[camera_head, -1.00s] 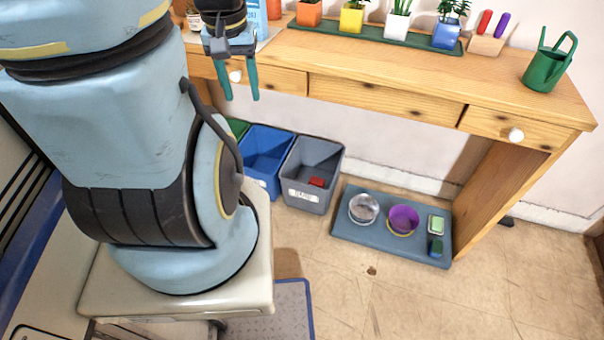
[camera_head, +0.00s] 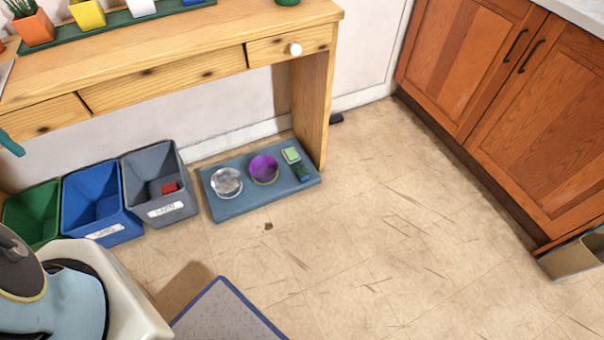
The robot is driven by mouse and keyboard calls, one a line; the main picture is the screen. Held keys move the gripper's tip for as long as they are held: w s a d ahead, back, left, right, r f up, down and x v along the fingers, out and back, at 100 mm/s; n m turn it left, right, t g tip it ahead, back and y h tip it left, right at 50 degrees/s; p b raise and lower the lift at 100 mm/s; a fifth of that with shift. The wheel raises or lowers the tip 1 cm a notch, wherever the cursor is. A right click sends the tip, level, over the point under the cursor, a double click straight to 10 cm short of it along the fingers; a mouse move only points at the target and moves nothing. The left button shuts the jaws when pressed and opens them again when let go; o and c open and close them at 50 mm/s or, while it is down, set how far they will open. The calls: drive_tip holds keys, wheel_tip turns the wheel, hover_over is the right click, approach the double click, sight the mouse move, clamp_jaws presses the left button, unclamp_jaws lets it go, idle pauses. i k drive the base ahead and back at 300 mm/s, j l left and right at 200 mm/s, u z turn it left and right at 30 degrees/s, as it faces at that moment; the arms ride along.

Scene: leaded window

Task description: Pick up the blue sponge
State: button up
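A small dark blue sponge with some green on it (camera_head: 304,173) lies on the floor tray (camera_head: 228,212), near its right end. A light green block in a pale dish (camera_head: 291,155) sits just behind it. My gripper (camera_head: 10,144) shows only as a teal finger piece at the left edge, far from the sponge. The rest of it is out of the picture, so its opening is hidden.
A clear bowl (camera_head: 226,183) and a purple bowl (camera_head: 264,169) share the tray. Grey (camera_head: 160,195), blue (camera_head: 98,205) and green (camera_head: 33,215) bins stand left. The wooden desk (camera_head: 170,60) rises behind.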

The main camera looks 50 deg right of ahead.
sight(301, 171)
drive_tip(key=z, duration=1.6)
drive_tip(key=i+l+u, duration=0.2)
drive_tip(key=i+l, duration=0.2)
drive_tip(key=l, duration=0.25)
drive_tip(key=i+l+u, duration=0.1)
drive_tip(key=l, duration=0.25)
drive_tip(key=i+l, duration=0.2)
drive_tip(key=l, duration=0.15)
drive_tip(key=i+l+u, duration=0.15)
drive_tip(key=l, duration=0.2)
drive_tip(key=u, duration=1.15)
